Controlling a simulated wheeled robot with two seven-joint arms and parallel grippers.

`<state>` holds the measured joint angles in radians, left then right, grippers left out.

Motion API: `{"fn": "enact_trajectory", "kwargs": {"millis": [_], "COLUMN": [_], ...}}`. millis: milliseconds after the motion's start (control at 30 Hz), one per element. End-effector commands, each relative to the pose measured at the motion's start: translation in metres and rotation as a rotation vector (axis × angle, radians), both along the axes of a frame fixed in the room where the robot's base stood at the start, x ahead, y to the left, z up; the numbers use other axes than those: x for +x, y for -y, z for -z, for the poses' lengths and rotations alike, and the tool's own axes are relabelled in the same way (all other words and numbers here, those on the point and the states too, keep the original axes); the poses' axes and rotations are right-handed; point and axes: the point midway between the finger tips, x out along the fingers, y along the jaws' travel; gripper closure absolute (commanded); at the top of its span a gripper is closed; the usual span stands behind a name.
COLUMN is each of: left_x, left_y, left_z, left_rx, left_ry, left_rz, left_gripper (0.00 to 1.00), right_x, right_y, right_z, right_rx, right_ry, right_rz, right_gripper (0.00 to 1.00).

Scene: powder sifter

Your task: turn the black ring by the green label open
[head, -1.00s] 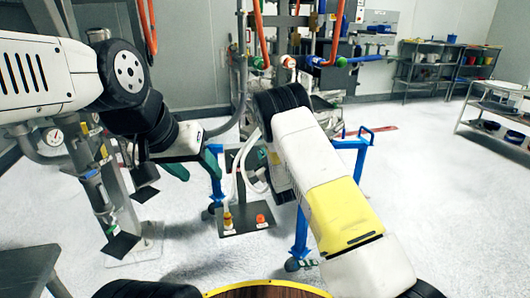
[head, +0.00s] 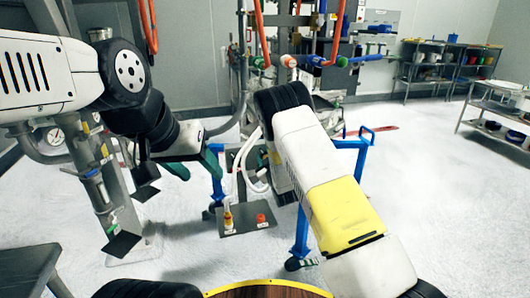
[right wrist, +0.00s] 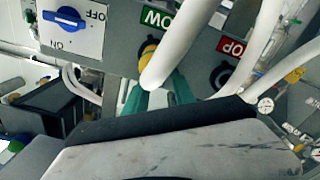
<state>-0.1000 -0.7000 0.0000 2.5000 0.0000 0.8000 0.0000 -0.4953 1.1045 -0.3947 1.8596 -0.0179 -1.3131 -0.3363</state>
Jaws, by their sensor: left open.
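In the right wrist view a green label (right wrist: 157,19) sits on a grey panel, its lettering upside down. A yellow fitting (right wrist: 148,47) with a dark edge shows just below it, partly covered by a thick white hose. I cannot make out the black ring by this label clearly. The teal fingers of my right gripper (right wrist: 157,94) reach up below it, apart, with the hose crossing in front; their grip is unclear. In the head view my right arm hides its gripper. My left gripper (head: 198,166) is open and empty, in the air at left of centre.
A red label (right wrist: 231,46) with another black ring (right wrist: 221,76) is to the right on the panel. A blue switch (right wrist: 64,18) is on the left. White hoses crowd the panel. A blue-legged frame (head: 302,232) stands near my right arm.

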Motion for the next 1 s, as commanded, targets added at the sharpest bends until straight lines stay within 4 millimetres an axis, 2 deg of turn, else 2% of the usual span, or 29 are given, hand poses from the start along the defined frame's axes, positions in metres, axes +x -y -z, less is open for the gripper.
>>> {"fn": "enact_trajectory", "kwargs": {"millis": [300, 433, 833, 900, 1000], "left_x": [0.0, 0.0, 0.0, 0.0, 0.0], "left_y": [0.0, 0.0, 0.0, 0.0, 0.0], "left_z": [0.0, 0.0, 0.0, 0.0, 0.0], "left_rx": [0.0, 0.0, 0.0, 0.0, 0.0], "left_ry": [0.0, 0.0, 0.0, 0.0, 0.0], "left_rz": [0.0, 0.0, 0.0, 0.0, 0.0], "left_gripper": [0.46, 0.46, 0.46, 0.46, 0.46], "right_x": [-0.05, -0.062, -0.065, -0.063, -0.057], "right_y": [0.016, 0.02, 0.022, 0.026, 0.038], "right_z": [0.0, 0.0, -0.002, -0.008, -0.027], "right_rx": [-0.001, 0.0, 0.002, 0.011, 0.043], "right_ry": [-0.002, 0.001, -0.001, -0.015, -0.064], "right_rz": [0.0, -0.001, 0.003, 0.015, 0.052], "right_gripper": [0.69, 0.69, 0.69, 0.69, 0.69]}}
